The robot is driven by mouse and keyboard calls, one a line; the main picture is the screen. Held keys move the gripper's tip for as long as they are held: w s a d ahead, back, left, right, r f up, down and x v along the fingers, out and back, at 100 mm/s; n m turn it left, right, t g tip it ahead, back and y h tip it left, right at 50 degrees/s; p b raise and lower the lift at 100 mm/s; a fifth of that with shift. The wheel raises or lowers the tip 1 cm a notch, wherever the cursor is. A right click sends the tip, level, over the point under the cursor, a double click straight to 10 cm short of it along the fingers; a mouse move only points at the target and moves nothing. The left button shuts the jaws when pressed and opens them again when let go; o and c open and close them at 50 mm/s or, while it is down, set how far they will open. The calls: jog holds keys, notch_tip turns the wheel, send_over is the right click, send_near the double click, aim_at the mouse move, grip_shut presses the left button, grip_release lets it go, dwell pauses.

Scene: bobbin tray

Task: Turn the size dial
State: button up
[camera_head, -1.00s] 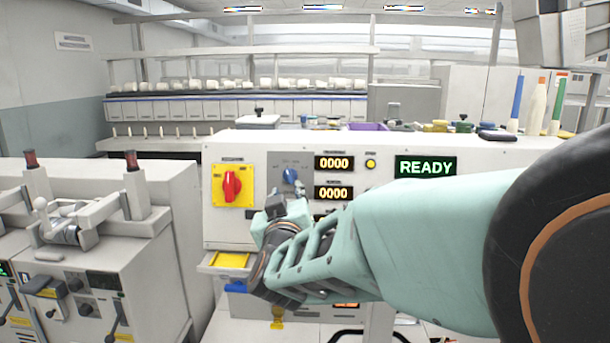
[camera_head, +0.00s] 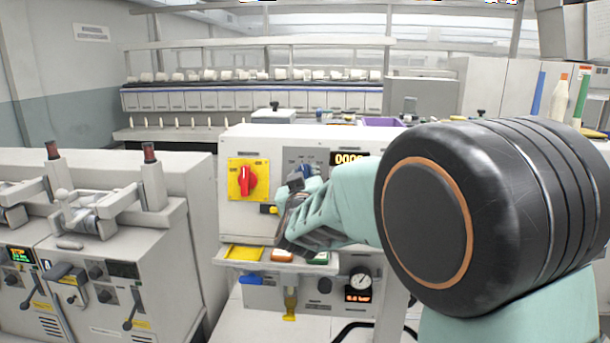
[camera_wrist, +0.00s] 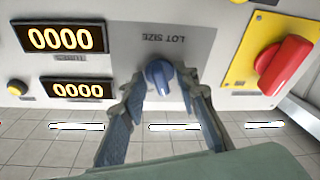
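The size dial (camera_wrist: 160,77) is a blue knob on a grey plate marked "LOT SIZE", seen upside down in the wrist view. In the head view the dial (camera_head: 309,170) is partly hidden by my gripper (camera_head: 301,178). In the wrist view my gripper (camera_wrist: 158,95) is open, with one finger on each side of the dial. The gaps between fingers and knob are visible, and the fingertips are close to the panel.
A red rotary switch (camera_head: 248,181) on a yellow plate sits left of the dial. Number displays (camera_wrist: 65,38) sit on its other side. Grey machines (camera_head: 110,240) stand at left.

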grip_shut()
jog(key=shift+m+b, duration=0.35)
jog(key=shift+m, duration=0.05)
jog(key=m+h, duration=0.1)
jog(key=m, duration=0.5)
jog(key=m+g+h+b, duration=0.1)
jog(key=m+h, duration=0.1)
jog(key=m, duration=0.4)
jog(key=m+h+b, duration=0.1)
jog(key=m+h, duration=0.1)
jog(key=m, duration=0.3)
jog(key=shift+a+r+m+g, duration=0.15)
jog(key=shift+a+m+g, duration=0.2)
jog(key=shift+m+g, duration=0.05)
jog(key=shift+m, duration=0.3)
grip_release()
